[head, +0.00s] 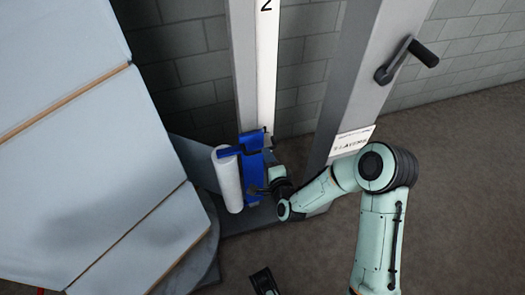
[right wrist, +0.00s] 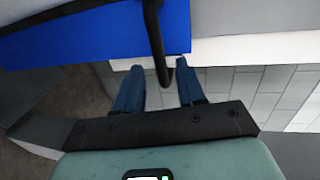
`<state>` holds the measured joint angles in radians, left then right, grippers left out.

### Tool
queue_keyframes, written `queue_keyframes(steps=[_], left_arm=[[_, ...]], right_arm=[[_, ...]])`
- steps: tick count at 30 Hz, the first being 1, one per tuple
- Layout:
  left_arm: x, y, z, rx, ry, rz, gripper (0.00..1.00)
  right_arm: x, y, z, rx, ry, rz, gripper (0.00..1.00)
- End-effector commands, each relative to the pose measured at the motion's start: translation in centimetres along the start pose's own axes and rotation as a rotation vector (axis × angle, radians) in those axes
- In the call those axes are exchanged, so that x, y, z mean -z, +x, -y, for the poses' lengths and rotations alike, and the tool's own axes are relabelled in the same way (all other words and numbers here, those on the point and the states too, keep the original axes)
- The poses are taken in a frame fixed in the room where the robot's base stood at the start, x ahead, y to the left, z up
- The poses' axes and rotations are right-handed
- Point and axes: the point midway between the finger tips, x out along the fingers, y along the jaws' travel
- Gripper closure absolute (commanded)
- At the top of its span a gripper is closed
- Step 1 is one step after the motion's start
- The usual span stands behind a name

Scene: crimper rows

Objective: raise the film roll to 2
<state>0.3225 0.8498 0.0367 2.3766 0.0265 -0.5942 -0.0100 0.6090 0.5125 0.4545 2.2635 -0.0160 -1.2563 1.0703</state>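The film roll (head: 228,182) is a white upright cylinder on a blue carriage (head: 252,165), low on the mast. A white scale strip (head: 265,60) runs up the mast, with a 2 near the top and a mark, seemingly 1, beside the carriage. My right gripper (head: 262,190) is at the carriage's lower right. In the right wrist view, its fingers (right wrist: 160,70) are apart, with the end of a dark curved bar (right wrist: 163,72) between them and gaps on both sides. The blue carriage (right wrist: 90,30) fills the upper left there. My left gripper (head: 265,282) shows only partly at the bottom edge.
A grey post with a black crank handle (head: 408,60) and a white label (head: 352,141) stands right of the mast. A large wrapped pale load (head: 90,150) fills the left side. Bare floor (head: 460,190) lies to the right.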

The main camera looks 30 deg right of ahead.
Motion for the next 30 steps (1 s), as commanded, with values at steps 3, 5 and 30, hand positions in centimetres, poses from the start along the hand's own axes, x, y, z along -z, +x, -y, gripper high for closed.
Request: queue_keyframes(steps=[3,5,30], left_arm=[[0.7,0.7,0.3,0.002,-0.002,-0.020,0.45],[0.9,0.9,0.4,0.004,-0.003,-0.027,0.45],[-0.3,1.4,1.2,0.019,-0.011,0.012,0.45]], right_arm=[[0.0,2.4,-0.1,0.002,0.000,0.000,0.61],[-0.1,3.3,-0.2,0.001,0.000,0.001,0.61],[-0.1,5.4,0.0,-0.001,-0.002,0.001,1.00]])
